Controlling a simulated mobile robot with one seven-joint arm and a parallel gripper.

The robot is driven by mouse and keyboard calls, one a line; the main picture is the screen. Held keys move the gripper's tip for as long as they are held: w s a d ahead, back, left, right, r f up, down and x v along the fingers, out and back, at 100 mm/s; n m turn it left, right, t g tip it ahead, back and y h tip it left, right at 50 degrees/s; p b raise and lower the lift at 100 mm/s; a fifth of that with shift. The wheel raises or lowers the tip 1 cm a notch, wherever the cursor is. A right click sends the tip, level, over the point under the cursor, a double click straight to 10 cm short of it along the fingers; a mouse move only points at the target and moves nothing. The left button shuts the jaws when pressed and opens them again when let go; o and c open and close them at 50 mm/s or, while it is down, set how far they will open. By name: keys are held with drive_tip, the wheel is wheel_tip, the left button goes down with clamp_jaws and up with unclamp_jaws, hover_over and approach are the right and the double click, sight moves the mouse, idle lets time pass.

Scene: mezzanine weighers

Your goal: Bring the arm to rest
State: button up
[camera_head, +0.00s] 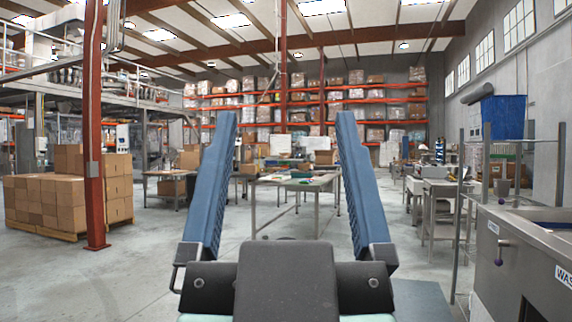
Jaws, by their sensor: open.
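My gripper (288,118) is straight ahead in the lower middle of the head view. Its two long blue fingers stand wide apart on a dark base and point forward and up. Nothing is held between them; the far room shows through the gap. The dark base hides the floor close in front of me. The rest of my arm cannot be made out.
A worktable (268,182) stands ahead beyond the fingers. A steel machine (512,250) is close on the right, with a blue bin (503,117) behind it. A red post (94,150) and stacked cartons (50,205) stand left. Floor between is open.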

wheel_tip(320, 180, up, 32)
drive_tip(key=p, duration=3.2)
